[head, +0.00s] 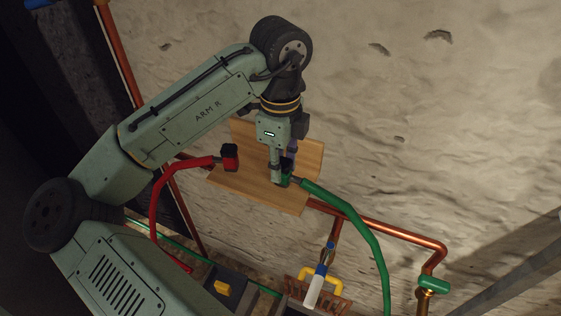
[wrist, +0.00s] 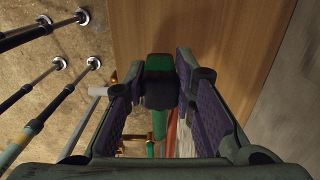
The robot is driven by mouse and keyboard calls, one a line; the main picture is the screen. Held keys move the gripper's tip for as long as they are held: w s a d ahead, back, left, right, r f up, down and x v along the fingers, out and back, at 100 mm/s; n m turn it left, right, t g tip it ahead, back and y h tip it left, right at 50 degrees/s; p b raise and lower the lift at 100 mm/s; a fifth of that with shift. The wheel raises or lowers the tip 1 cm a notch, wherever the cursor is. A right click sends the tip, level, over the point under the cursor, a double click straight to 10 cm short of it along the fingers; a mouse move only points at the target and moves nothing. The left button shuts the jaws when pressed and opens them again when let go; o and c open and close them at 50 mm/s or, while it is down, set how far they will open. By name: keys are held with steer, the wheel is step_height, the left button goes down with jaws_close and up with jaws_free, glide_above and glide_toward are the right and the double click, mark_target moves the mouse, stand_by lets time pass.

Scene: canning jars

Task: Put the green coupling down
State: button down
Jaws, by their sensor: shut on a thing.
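The green coupling (head: 285,181) is at the end of a green hose (head: 345,208), over the right part of a wooden shelf (head: 250,190). My gripper (head: 281,173) points down at it and is shut on it. In the wrist view the coupling (wrist: 159,65), green with a dark collar, sits between the purple-padded fingers of my gripper (wrist: 160,88), in front of the wood. The fingers partly hide the coupling in the head view. I cannot tell whether it touches the shelf.
A red coupling (head: 230,156) on a red hose (head: 160,190) stands on the shelf's left part. Copper pipes (head: 385,229) run below and right. A white-and-blue tool (head: 316,285) and a yellow handle (head: 328,276) are lower down. The rough wall (head: 450,130) is behind.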

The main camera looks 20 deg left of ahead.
steer(key=shift+f, duration=0.4)
steer(key=c, duration=1.3)
jaws_free()
steer(key=shift+c, duration=0.2)
steer(key=shift+r, duration=0.1)
step_height(320, 180, up, 13)
